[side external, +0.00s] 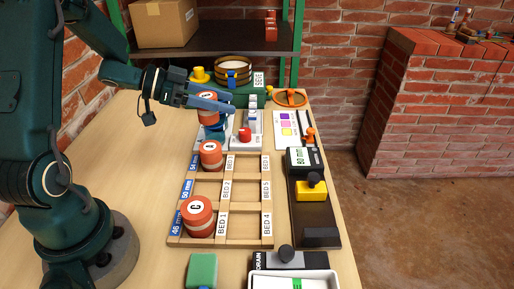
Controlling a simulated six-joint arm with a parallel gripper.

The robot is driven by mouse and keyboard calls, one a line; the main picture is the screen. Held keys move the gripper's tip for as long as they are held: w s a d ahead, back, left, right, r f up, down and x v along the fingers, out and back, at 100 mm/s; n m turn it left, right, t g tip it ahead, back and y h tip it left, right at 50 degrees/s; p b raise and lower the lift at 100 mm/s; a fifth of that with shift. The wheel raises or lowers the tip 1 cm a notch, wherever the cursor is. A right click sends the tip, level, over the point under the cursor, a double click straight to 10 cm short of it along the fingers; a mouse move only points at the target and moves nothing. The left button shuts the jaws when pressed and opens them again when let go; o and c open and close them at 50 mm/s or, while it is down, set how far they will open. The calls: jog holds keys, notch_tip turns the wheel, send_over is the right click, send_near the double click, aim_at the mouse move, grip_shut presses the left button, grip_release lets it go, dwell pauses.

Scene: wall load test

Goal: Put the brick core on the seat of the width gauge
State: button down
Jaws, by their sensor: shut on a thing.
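My gripper (222,104) is shut on an orange-red brick core (208,117) with a lettered white top. The fingers cross the core and hide part of it. The core is over a blue piece on a grey-white fixture; I cannot tell whether it touches it. What looks like the width gauge (326,218) is a dark rail at the right of the table. It carries a readout marked 80 mm and a yellow block (312,194) with a black knob. My gripper is apart from it, to its upper left.
Two more cores, a middle one (210,158) and one marked C (197,224), stand in the wooden bed rack (252,240). The fixture (255,140) has a red knob. A white tray (323,279) and green block (202,269) are in front.

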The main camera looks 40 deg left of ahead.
jog(key=w+d, duration=0.4)
jog(key=d, duration=0.4)
jog(key=m+h, duration=0.1)
send_over(329, 219)
jog(key=shift+g, duration=0.4)
notch_tip(329, 219, down, 6)
jog(key=shift+a+r, duration=0.1)
jog(key=shift+r, duration=0.1)
jog(key=shift+f, duration=2.1)
jog(key=shift+f, duration=0.15)
jog(key=c, duration=0.5)
grip_release()
